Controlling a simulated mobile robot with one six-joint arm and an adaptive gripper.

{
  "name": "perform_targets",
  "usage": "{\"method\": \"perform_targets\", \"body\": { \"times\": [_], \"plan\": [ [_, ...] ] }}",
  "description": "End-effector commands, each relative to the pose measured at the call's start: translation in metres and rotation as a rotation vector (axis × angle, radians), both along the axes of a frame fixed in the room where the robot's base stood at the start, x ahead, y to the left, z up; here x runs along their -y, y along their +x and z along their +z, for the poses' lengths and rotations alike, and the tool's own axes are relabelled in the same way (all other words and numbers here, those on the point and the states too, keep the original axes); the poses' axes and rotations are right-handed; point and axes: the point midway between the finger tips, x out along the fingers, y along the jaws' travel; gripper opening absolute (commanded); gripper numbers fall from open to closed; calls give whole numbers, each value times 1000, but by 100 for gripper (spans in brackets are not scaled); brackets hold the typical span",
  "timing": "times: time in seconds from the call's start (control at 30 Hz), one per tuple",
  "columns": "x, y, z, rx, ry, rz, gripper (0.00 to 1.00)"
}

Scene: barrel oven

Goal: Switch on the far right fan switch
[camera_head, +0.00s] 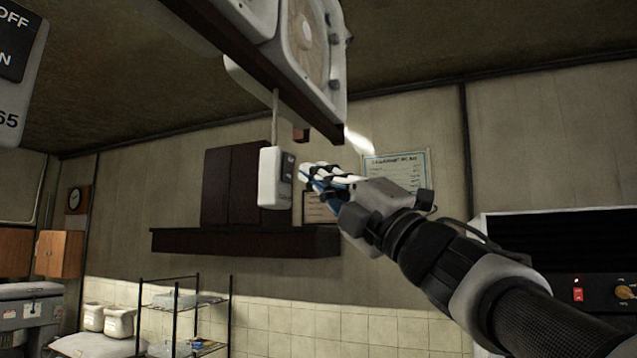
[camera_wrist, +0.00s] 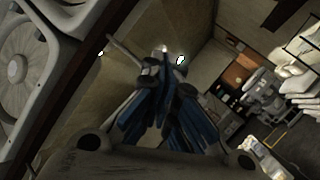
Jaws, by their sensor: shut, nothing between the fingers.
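A white fan switch box (camera_head: 270,180) hangs on a thin cord below the shelf with the fans in the head view. Its right face carries a dark switch panel; the rocker position is too small to tell. My gripper (camera_head: 308,178) is just right of the box, fingers pointing at that panel. The fingertips look close to it; I cannot tell whether they touch. In the wrist view my gripper (camera_wrist: 164,62) is shut and empty, with blue and white fingers. The box cannot be made out clearly there. Another switch box (camera_head: 20,60) with OFF and ON marks is cut off at the top left.
White fans (camera_head: 308,45) stand on a dark beam (camera_head: 250,50) overhead, near my gripper; a fan (camera_wrist: 22,75) also shows in the wrist view. A dark wall shelf (camera_head: 245,242) is behind the switch box. An oven control panel (camera_head: 590,292) is at the lower right.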

Motion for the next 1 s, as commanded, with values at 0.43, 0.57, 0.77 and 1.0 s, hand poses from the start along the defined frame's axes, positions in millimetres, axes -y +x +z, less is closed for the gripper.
{"method": "perform_targets", "body": {
  "times": [0.43,0.57,0.77,1.0],
  "plan": [
    [32,-11,4,1,-1,-3,0],
    [42,-15,5,0,-1,-3,0],
    [47,-17,6,0,0,0,0],
    [46,-17,6,0,0,0,0]
  ]
}}
